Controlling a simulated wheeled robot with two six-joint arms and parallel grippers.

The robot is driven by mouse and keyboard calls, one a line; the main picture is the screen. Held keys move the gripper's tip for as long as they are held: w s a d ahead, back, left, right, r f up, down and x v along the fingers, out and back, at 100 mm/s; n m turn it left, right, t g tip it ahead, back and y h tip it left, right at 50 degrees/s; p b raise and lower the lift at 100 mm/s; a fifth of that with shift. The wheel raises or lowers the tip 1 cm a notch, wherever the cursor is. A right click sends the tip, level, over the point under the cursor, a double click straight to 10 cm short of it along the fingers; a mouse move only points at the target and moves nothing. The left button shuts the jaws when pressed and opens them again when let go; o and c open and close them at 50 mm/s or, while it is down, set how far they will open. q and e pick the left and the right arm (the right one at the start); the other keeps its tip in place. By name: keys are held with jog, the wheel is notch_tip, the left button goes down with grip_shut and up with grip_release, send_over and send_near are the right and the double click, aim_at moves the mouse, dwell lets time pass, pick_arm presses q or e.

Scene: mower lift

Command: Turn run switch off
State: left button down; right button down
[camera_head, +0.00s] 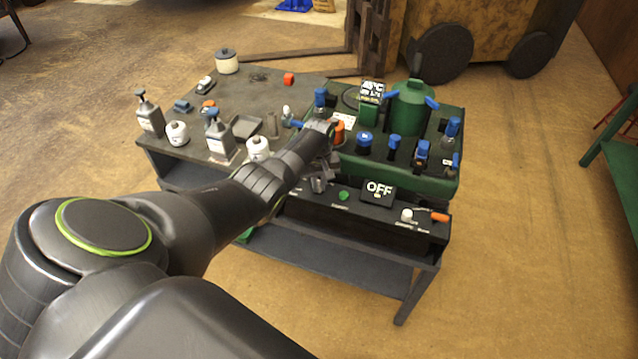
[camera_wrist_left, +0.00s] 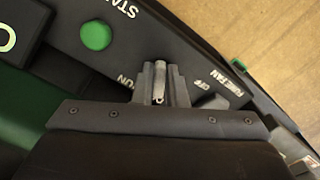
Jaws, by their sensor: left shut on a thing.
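The run switch is a small silver lever (camera_wrist_left: 160,78) on the black control panel (camera_wrist_left: 130,45), seen in the left wrist view. My left gripper (camera_wrist_left: 161,86) is shut on it, one dark finger on each side. A partly covered label ending in "UN" lies left of the fingers and an "OFF" label lies right. Which way the lever leans I cannot tell. In the head view my left gripper (camera_head: 321,184) is at the panel's left part, where it hides the switch. My right gripper is out of view.
A green button (camera_head: 343,195), a white knob (camera_head: 407,214) and an orange handle (camera_head: 438,216) sit on the panel. Behind it stands a green machine (camera_head: 410,105) with blue-capped parts. Bottles and small parts stand on the grey table top (camera_head: 255,90) at left.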

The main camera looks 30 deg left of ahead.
aim_at(319, 186)
pick_arm(q)
jog(key=c, duration=1.5)
grip_release()
jog(key=shift+o, duration=0.2)
jog(key=shift+r, duration=0.1)
jog(key=shift+r, duration=0.25)
notch_tip(319, 186, up, 5)
jog(key=shift+p, duration=0.8)
notch_tip(319, 186, up, 12)
jog(key=shift+f, duration=0.1)
